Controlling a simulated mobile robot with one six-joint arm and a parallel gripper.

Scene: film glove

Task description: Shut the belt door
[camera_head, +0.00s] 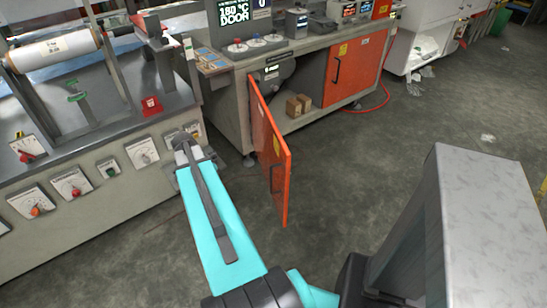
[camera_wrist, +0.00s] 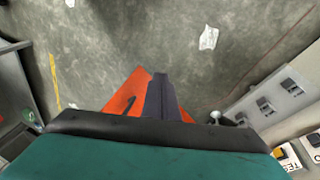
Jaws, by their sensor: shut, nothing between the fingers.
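The belt door (camera_head: 269,150) is an orange panel with a dark handle, standing wide open and swung out from the grey cabinet. Its hinged edge is at the cabinet's left part. In the wrist view the orange door (camera_wrist: 122,97) shows behind and to the left of my fingers, with its handle visible. My gripper (camera_wrist: 160,78) is shut and empty, its dark fingers overlapping the door in that picture. I cannot tell whether they touch it. In the head view my teal arm is left of the door, and the fingers cannot be made out.
Small brown boxes (camera_head: 298,104) sit inside the open cabinet bay. A second orange door (camera_head: 352,70) to the right is closed. A machine with dials (camera_head: 85,180) stands on the left. A red hose (camera_head: 378,103) lies on the floor. The floor right of the open door is clear.

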